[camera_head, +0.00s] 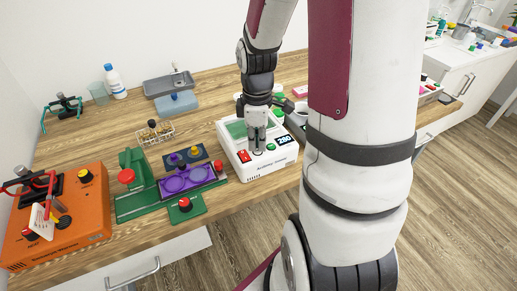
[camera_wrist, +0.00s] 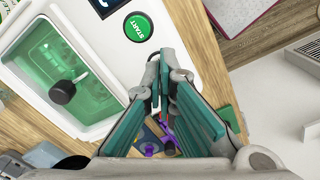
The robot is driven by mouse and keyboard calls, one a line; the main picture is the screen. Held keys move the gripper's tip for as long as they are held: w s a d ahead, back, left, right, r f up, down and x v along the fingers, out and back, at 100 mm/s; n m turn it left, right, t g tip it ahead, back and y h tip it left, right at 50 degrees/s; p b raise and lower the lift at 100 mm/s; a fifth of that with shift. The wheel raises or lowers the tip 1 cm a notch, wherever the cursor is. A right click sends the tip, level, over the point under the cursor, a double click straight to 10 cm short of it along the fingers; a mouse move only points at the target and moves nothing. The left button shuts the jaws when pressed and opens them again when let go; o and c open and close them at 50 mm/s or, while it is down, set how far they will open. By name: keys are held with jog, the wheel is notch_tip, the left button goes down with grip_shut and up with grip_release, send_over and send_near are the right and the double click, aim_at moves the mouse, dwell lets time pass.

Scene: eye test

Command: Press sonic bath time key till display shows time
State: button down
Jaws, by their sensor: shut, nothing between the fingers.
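The sonic bath (camera_head: 262,175) is a white box on the wooden bench, with a green-looking tank under a lid. In the wrist view, the green START key (camera_wrist: 138,27) lies beyond the fingertips (camera_wrist: 160,75).
Left of the bath are a purple tray (camera_head: 188,180), a green stand (camera_head: 135,175) and an orange unit (camera_head: 65,225). A wire rack (camera_head: 155,133) and a blue box (camera_head: 177,104) stand behind. My arm hides part of the bench on the right.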

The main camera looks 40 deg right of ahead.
notch_tip(320, 180, up, 7)
jog(key=p, duration=0.5)
jog(key=shift+r, duration=0.15)
dwell(0.6)
jog(key=s+a+r+m+t+h, duration=0.1)
jog(key=s+a+r+m, duration=0.1)
jog(key=a+r, duration=0.4)
jog(key=s+a+r+m+t, duration=0.2)
jog(key=a+r, duration=0.1)
jog(key=r, duration=0.5)
jog(key=s+a+r+m+t+y, duration=0.1)
jog(key=s+a+r+m, duration=0.3)
jog(key=s, duration=0.6)
jog(key=a+r+t, duration=0.1)
jog(key=a+r, duration=0.1)
jog(key=a, duration=0.1)
jog(key=shift+r+m+t, duration=0.2)
jog(key=shift+m+t, duration=0.1)
jog(key=shift+m, duration=0.1)
dwell(1.0)
